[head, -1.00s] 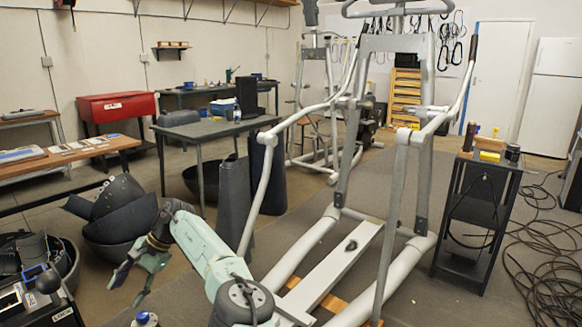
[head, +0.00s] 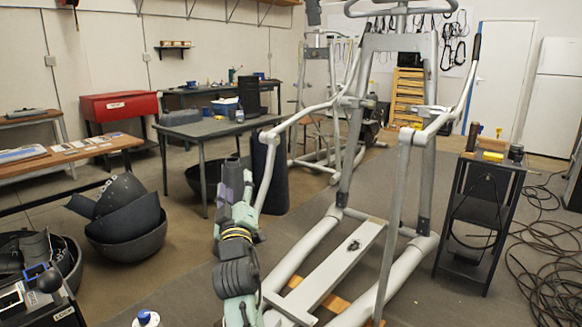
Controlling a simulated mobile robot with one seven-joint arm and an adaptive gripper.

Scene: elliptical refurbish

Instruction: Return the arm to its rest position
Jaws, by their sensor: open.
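My arm rises from the bottom of the head view, left of the elliptical trainer. It shows dark joint rings, a yellow band and pale green parts. My gripper (head: 235,182) is at the upper end, pointing up and away from the camera, with pale green and purplish-grey parts. It is open, and I see nothing held in it. The finger shapes are partly hidden by the wrist, and the gap between the tips is hard to make out. Whether it touches anything behind it is not clear.
The elliptical trainer (head: 391,170) stands close on the right. A dark upright cylinder (head: 270,175) is just behind my gripper, by a grey table (head: 205,129). Dark bowls (head: 130,240) lie at left. A black stand (head: 475,215) and floor cables (head: 545,262) are at right.

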